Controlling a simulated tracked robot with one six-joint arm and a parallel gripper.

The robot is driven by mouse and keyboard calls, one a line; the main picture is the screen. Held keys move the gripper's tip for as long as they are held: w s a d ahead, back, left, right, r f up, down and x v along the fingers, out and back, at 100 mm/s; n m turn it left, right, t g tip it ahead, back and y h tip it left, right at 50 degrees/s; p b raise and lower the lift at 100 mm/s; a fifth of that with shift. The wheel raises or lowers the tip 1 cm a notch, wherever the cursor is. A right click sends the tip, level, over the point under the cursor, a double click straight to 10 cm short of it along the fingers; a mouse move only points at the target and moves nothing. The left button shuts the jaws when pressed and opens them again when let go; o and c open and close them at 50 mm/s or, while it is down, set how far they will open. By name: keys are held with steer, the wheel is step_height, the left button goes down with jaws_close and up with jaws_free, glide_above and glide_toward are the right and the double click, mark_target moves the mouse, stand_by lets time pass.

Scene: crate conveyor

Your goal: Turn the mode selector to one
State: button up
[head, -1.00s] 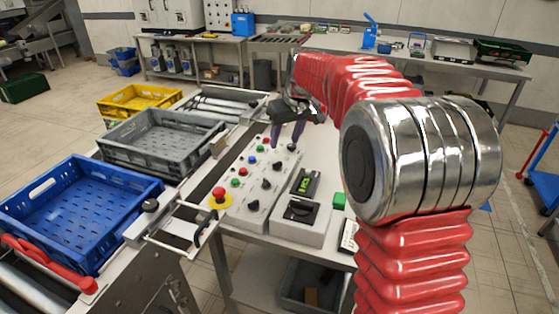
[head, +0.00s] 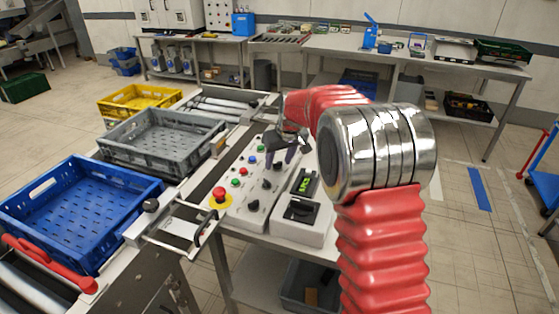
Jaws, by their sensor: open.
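The sloped white control panel (head: 238,206) stands on the table in the middle of the head view. It carries small coloured buttons and a row of black knobs, including a middle knob (head: 266,184) and a near knob (head: 253,205). I cannot tell which one is the mode selector, and no markings are readable. A white box (head: 298,228) beside the panel bears a large black rotary switch (head: 301,209) and a green-lit part. My gripper (head: 279,158) is open and empty, fingers pointing down over the far part of the panel. It partly hides the far knobs; contact cannot be told.
A red mushroom button (head: 219,194) on a yellow base sits at the panel's near left corner. Left of it, the conveyor carries blue (head: 130,215), grey (head: 120,153) and yellow (head: 112,108) crates. A workbench (head: 440,68) stands behind.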

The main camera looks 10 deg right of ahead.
steer(key=shift+c, duration=0.7)
steer(key=c, duration=0.9)
steer(key=shift+m, duration=0.5)
steer(key=m+h, duration=0.1)
steer(key=m, duration=0.1)
steer(key=m+h, duration=0.1)
steer(key=m, duration=0.1)
steer(key=shift+a, duration=0.3)
steer(key=m+h, duration=0.1)
steer(key=m, duration=0.3)
steer(key=shift+a+g, duration=0.15)
steer(key=shift+g, duration=0.15)
steer(key=m+h, duration=0.1)
steer(key=m, duration=0.3)
steer(key=shift+w+a+g+h, duration=0.15)
steer(key=shift+w+g+h, duration=0.05)
steer(key=shift+g+h, duration=0.2)
steer(key=shift+w+m+g, duration=0.1)
steer(key=shift+m+g, duration=0.35)
steer(key=shift+m, duration=0.75)
steer(key=shift+w+m+g, duration=0.1)
steer(key=shift+m+g, duration=0.35)
steer(key=shift+m, duration=0.75)
steer(key=shift+h, duration=0.3)
